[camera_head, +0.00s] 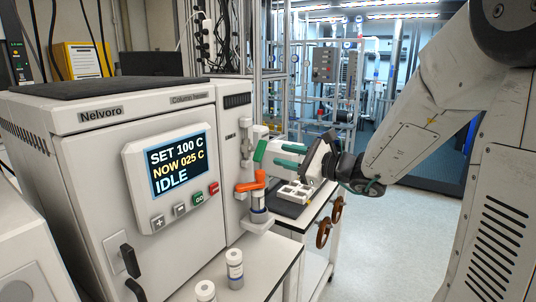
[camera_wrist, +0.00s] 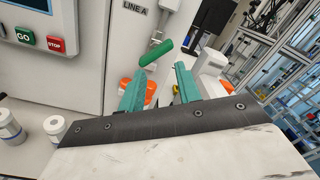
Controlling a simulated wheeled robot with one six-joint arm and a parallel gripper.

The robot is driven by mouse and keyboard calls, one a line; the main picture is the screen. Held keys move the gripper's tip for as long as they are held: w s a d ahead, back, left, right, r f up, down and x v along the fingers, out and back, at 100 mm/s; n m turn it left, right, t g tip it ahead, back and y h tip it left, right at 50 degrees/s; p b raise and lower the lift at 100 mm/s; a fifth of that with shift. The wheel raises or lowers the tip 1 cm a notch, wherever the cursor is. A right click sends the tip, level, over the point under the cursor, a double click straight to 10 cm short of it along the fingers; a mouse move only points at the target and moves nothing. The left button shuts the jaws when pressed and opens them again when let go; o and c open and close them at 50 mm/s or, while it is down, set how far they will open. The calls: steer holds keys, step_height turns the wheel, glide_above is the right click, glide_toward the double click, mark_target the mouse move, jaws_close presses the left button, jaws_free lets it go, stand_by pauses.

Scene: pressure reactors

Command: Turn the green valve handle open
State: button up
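The green valve handle (camera_head: 260,151) is on a white fitting at the right side of the Nelvoro cabinet. In the wrist view the green handle (camera_wrist: 157,52) sits tilted just beyond my fingertips, nearer the left one. My gripper (camera_head: 279,154) is to the right of the handle, its two teal fingers apart with nothing between them. The wrist view shows my gripper (camera_wrist: 160,69) open too. I cannot tell whether a finger touches the handle. An orange handle (camera_head: 250,184) is below the green one; my fingers partly hide the orange parts in the wrist view.
The cabinet screen (camera_head: 178,165) reads SET 100 C, NOW 025 C, IDLE. Two white-capped jars, one of them here (camera_head: 235,268), stand on the bench in front. A white rack (camera_head: 294,191) lies on a dark mat below my gripper. The floor (camera_head: 400,240) at right is clear.

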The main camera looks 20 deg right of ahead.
mark_target(264, 152)
steer(key=w+a+m, duration=0.1)
steer(key=m, duration=0.3)
steer(key=w+a+m, duration=0.2)
steer(key=m, duration=0.3)
steer(key=w+a+m, duration=0.1)
steer(key=w+m, duration=0.1)
steer(key=m, duration=0.2)
steer(key=shift+a+f+m+y, duration=0.15)
steer(key=shift+a+m+y, duration=0.1)
steer(key=shift+m+y, duration=0.05)
jaws_close()
